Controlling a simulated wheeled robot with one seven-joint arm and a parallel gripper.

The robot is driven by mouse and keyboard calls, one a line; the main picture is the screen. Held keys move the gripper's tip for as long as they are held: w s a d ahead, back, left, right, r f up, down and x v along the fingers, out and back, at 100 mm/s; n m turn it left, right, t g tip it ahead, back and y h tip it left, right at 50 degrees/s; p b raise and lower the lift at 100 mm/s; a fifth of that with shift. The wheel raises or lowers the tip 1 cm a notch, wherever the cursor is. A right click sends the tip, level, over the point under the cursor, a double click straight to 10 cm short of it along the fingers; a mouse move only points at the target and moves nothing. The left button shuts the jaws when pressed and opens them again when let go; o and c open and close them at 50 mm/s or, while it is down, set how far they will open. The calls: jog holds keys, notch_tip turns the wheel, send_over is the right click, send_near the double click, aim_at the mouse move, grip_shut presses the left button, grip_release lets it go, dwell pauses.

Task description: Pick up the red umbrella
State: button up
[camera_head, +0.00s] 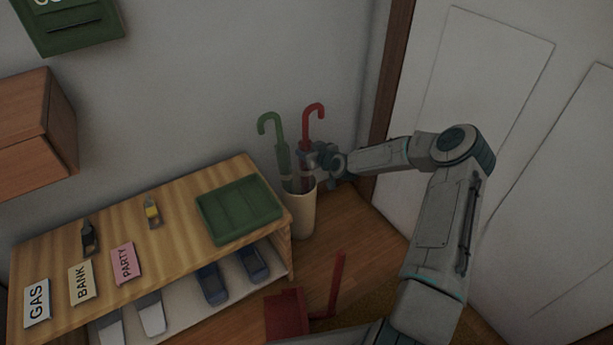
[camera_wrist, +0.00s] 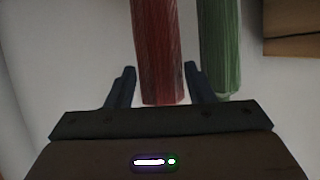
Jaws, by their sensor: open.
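The red umbrella (camera_head: 307,127) stands upright in a cream umbrella stand (camera_head: 301,216), its hooked red handle at the top. A green umbrella (camera_head: 282,158) stands in the same stand, just to its left. My gripper (camera_head: 308,160) is at the red umbrella, a little above the stand's rim. In the wrist view my gripper (camera_wrist: 160,85) is open, with one finger on each side of the red umbrella (camera_wrist: 158,45). Its right finger lies between the red and the green umbrella (camera_wrist: 219,45). I cannot tell whether either finger touches.
A wooden shelf unit (camera_head: 180,215) with a green tray (camera_head: 240,209), cards and small items stands left of the stand. Shoes are on its lower shelf. A white door (camera_head: 465,90) is on the right. A red object (camera_head: 290,315) lies low in front.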

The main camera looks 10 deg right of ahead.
aim_at(307, 126)
jog(key=c, duration=0.6)
jog(key=shift+r, duration=0.1)
notch_tip(307, 126, up, 10)
jog(key=p, duration=0.3)
jog(key=shift+r+p, duration=6.35)
jog(key=shift+r, duration=5.1)
jog(key=shift+d, duration=0.15)
